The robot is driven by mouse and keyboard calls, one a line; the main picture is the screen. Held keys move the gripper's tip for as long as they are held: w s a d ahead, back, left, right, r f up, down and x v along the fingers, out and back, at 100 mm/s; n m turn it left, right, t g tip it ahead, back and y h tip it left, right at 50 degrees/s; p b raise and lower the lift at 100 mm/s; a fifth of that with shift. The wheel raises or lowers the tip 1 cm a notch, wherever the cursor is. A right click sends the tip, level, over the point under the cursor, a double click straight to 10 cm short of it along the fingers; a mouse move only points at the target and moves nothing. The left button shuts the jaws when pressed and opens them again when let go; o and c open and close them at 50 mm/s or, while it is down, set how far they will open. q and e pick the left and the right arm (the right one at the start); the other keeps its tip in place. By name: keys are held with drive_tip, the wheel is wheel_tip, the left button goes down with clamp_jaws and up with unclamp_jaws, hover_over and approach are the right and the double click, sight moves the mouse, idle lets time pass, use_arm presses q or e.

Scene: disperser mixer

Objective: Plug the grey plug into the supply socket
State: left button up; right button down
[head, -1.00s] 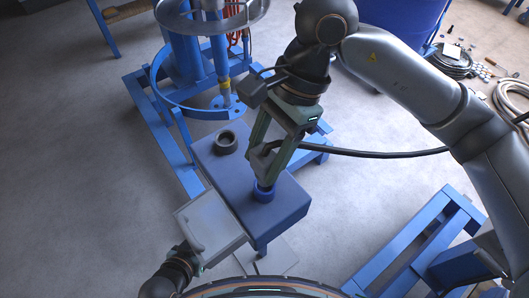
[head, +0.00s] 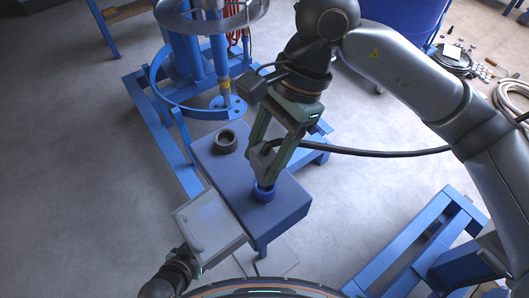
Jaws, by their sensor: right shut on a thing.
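My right gripper (head: 264,168) points down over the blue box (head: 283,208) and is shut on the grey plug (head: 261,158). A thick black cable (head: 380,153) runs from the plug to the right. A round blue socket (head: 264,192) stands on top of the box, right under the fingertips. The plug's lower end is at or just above the socket; the fingers hide whether it is inside. My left gripper (head: 193,262) is low at the left, by a light grey panel (head: 208,224); its fingers are not clear.
A dark round ring-like fitting (head: 226,141) sits on the box behind the socket. The blue mixer frame (head: 178,140) with its curved guard stands behind left. A blue frame (head: 425,238) stands at the right. Coiled cables (head: 452,62) lie at the far right.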

use_arm(q)
drive_tip(key=shift+f+b, duration=0.6)
drive_tip(key=shift+b, duration=0.1)
idle(1.0)
drive_tip(key=shift+f+b, duration=1.8)
drive_tip(key=shift+f, duration=0.1)
use_arm(e)
drive_tip(key=shift+f, duration=1.65)
use_arm(q)
drive_tip(key=shift+f+b, duration=0.45)
use_arm(e)
drive_tip(key=shift+f, duration=0.45)
use_arm(q)
drive_tip(key=shift+w+f, duration=0.1)
use_arm(e)
drive_tip(key=shift+f, duration=0.1)
drive_tip(key=shift+c, duration=0.8)
unclamp_jaws()
use_arm(q)
drive_tip(key=r, duration=0.1)
drive_tip(key=d+r, duration=0.1)
drive_tip(key=r+p, duration=0.1)
drive_tip(key=shift+w+d+r, duration=0.25)
drive_tip(key=shift+d, duration=0.1)
use_arm(e)
drive_tip(key=v, duration=1.2)
drive_tip(key=shift+r, duration=0.35)
